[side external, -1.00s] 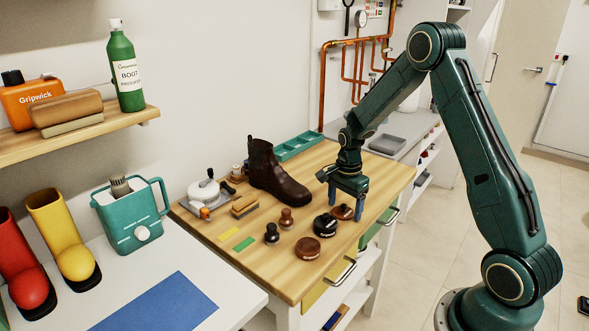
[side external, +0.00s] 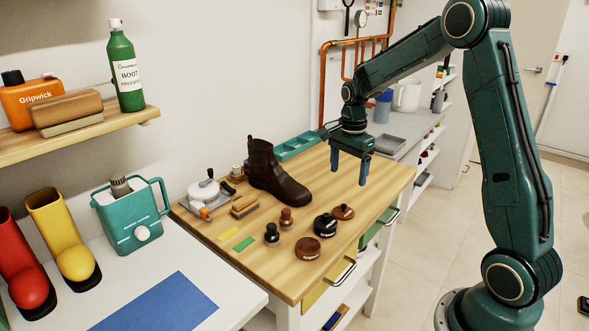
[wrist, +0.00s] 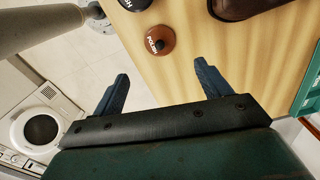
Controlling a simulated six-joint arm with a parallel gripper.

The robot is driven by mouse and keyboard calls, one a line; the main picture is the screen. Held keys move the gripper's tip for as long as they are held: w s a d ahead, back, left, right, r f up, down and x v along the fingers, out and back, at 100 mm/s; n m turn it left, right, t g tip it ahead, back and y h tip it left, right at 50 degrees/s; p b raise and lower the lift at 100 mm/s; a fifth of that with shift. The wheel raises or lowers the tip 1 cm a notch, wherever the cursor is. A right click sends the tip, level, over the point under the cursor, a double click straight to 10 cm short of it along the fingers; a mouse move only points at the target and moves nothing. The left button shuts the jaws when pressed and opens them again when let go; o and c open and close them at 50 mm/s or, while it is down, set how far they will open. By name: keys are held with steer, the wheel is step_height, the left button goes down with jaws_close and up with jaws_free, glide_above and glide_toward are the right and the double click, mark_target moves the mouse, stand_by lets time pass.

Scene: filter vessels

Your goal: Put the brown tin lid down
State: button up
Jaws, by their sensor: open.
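The brown tin lid (side external: 343,212), with a small knob on top, lies flat on the wooden worktop (side external: 225,222), just behind and to the right of the black tin (side external: 325,227). In the wrist view the lid (wrist: 160,40) shows pale lettering and sits ahead of the fingers, touching neither. A round brown tin (side external: 307,250) stands nearer the front edge. My gripper (side external: 350,178) is open and empty, raised above the worktop behind the lid. Both fingertips (wrist: 162,72) show spread apart in the wrist view.
A dark brown boot (side external: 275,175) stands left of my gripper, with a teal tray (side external: 297,146) behind it. Two small knobbed daubers (side external: 286,218) and a wooden brush (side external: 244,206) lie to the left. The worktop's right part is clear.

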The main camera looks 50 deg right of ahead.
steer(key=shift+r, duration=0.5)
steer(key=s+a+r+n+t, duration=0.3)
steer(key=s+a+r+n, duration=0.55)
steer(key=a+r, duration=0.25)
steer(key=s+a+r+n+t, duration=0.1)
steer(key=s+a+n, duration=0.2)
steer(key=s+n, duration=0.2)
steer(key=s+a+n+t, duration=0.1)
steer(key=s+a+n, duration=0.3)
steer(key=s, duration=0.5)
steer(key=shift+a+r+n+t, duration=0.15)
steer(key=shift+r+n+t, duration=0.2)
steer(key=shift+n, duration=0.8)
